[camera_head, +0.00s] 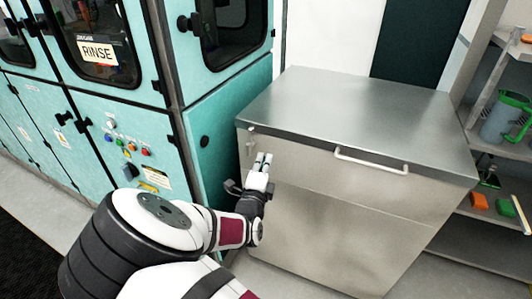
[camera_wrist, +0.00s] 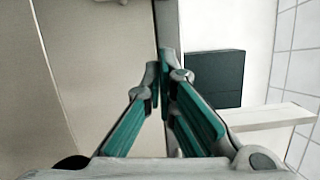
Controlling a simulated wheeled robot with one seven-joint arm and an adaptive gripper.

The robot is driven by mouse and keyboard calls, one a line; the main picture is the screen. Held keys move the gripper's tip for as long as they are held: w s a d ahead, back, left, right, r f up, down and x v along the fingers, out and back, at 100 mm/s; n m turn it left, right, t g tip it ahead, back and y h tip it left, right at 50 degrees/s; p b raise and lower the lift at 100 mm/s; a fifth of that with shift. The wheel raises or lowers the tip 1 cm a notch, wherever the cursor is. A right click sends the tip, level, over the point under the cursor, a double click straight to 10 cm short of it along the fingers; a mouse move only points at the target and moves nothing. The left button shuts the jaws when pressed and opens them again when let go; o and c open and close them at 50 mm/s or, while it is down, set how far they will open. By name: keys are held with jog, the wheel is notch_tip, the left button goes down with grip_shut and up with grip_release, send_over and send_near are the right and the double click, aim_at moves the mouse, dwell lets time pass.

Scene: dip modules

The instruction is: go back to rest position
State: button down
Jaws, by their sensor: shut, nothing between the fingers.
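My gripper (camera_head: 263,160) is raised in front of the upper left part of a steel chest (camera_head: 350,190) in the head view. In the wrist view my gripper (camera_wrist: 163,60) has its two teal-padded fingers meeting at the tips, with nothing between them. My arm comes up from the bottom of the head view and hides part of the chest's left side. I cannot tell how far the fingertips are from the chest front.
The chest's lid (camera_head: 350,105) is down, with a white handle (camera_head: 371,161) on its front. A teal machine with a RINSE sign (camera_head: 97,52) stands at left. At right, a shelf (camera_head: 487,228) holds a grey-green jug (camera_head: 505,118) and orange items.

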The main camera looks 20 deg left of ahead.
jog(key=w+d+r+m+h, duration=0.1)
jog(key=d+r+m+h, duration=0.2)
jog(key=d+m, duration=0.25)
jog(key=w+d+r+m+g+h, duration=0.1)
jog(key=w+d+r+m+h, duration=0.2)
jog(key=d, duration=0.4)
jog(key=d+r+m+h, duration=0.3)
jog(key=d+m+h, duration=0.1)
jog(key=d+m, duration=0.25)
jog(key=s+d+r+m+g+h, duration=0.2)
jog(key=s+d+r+m+g, duration=0.15)
jog(key=d+m, duration=0.5)
jog(key=s+d+r+m+g+h, duration=0.25)
jog(key=d+m+g, duration=0.3)
jog(key=d, duration=0.65)
jog(key=s+d+r+m+g+y, duration=0.25)
jog(key=s+d+m, duration=0.25)
jog(key=s+m, duration=0.25)
jog(key=s+d+r+m+g+y, duration=0.25)
jog(key=s+d+m, duration=0.25)
jog(key=s+m, duration=0.25)
jog(key=s+a+r+m+t+y, duration=0.1)
jog(key=s+a+m+y, duration=0.1)
jog(key=s+m, duration=0.3)
jog(key=s+a+r+m+t+y, duration=0.1)
jog(key=s+a+r+m+y, duration=0.1)
jog(key=s+m, duration=0.4)
jog(key=shift+s+r+m+y, duration=0.15)
jog(key=shift+s+m+y, duration=0.25)
jog(key=shift+s, duration=0.7)
